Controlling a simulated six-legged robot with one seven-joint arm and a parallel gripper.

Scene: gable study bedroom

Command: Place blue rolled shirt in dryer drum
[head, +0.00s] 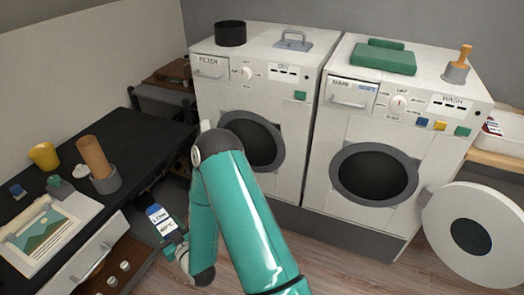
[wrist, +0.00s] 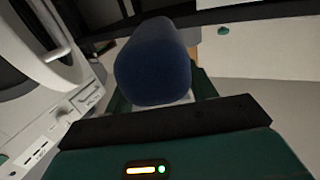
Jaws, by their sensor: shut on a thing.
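The blue rolled shirt (wrist: 152,62) fills the upper middle of the wrist view. My gripper (wrist: 158,88) is shut on it, and its green fingers show partly beside and below the roll. The dryer (head: 290,75), marked DRY, is the left of two white machines. Its round dark drum opening (head: 262,143) is partly covered by my arm. Whether a door closes it is hard to tell.
The washer (head: 425,85) stands at right; its round door (head: 470,215) swings out over the floor. A black desk (head: 150,140) at left holds a yellow cup (head: 43,156), a holder with a brown roll (head: 95,158) and a picture sheet (head: 42,232). An open drawer sits below.

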